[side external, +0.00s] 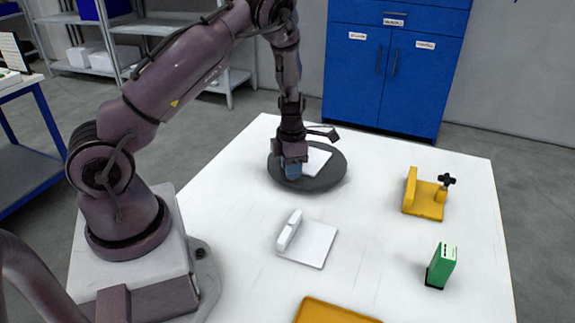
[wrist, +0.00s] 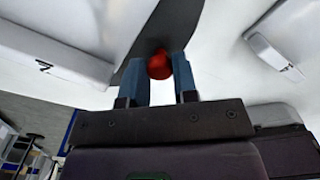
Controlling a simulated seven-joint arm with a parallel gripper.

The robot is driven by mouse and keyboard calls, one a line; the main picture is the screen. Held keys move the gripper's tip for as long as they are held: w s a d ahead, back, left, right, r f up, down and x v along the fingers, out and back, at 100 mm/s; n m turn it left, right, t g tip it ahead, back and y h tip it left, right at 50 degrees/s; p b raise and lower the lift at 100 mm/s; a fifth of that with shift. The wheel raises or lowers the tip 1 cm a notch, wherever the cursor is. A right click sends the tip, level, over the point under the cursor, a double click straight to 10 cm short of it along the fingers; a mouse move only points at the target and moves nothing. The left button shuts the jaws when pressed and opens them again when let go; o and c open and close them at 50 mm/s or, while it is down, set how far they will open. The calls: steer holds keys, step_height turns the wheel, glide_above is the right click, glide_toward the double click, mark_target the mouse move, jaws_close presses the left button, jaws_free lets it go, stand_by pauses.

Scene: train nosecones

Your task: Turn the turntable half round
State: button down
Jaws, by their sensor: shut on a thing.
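The turntable (side external: 326,180) is a dark grey disc on the white table, at the centre of the side view. A strip of it shows in the wrist view (wrist: 150,38). A white block (side external: 317,160) rests on the disc, partly hidden by my gripper. My gripper (side external: 292,171) reaches down at the disc's near left edge, its blue fingers low over it. In the wrist view a red knob (wrist: 159,67) sits between the two fingers, and my gripper is shut on it. The knob is hidden in the side view.
A white fixture with an upright block (side external: 310,243) stands in front of the turntable. A yellow bracket with a black knob (side external: 424,198) and a green block (side external: 441,266) stand to the right. A yellow tray (side external: 335,312) lies at the front edge. The table between them is clear.

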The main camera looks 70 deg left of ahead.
steer(key=shift+w+d+n, duration=0.3)
steer(key=shift+n, duration=0.3)
steer(key=shift+w, duration=0.1)
steer(key=c, duration=0.9)
jaws_free()
step_height(320, 180, up, 13)
